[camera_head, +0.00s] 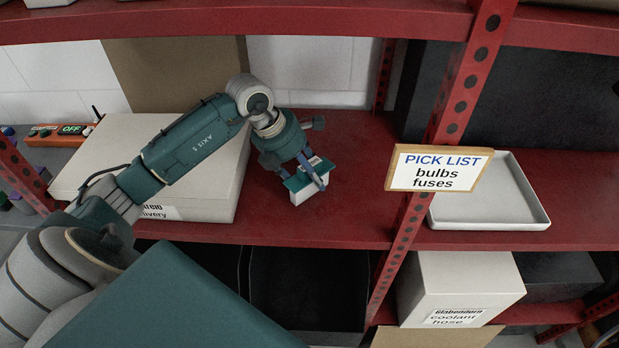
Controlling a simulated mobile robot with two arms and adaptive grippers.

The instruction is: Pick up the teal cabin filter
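The teal cabin filter (297,183), a small block with a teal top and a white lower part, is on the red middle shelf or just above it; I cannot tell which. My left gripper (304,180) points down over it from the upper left. One finger crosses the filter's near face; the other is partly hidden on the left. I cannot tell whether the fingers press on it. My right gripper is not in view.
A large pale box (100,140) lies on the shelf at left, under my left arm. A red upright (437,150) with a pick list sign (437,168) stands at right, before a white tray (490,210). The red shelf (350,215) is clear around the filter.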

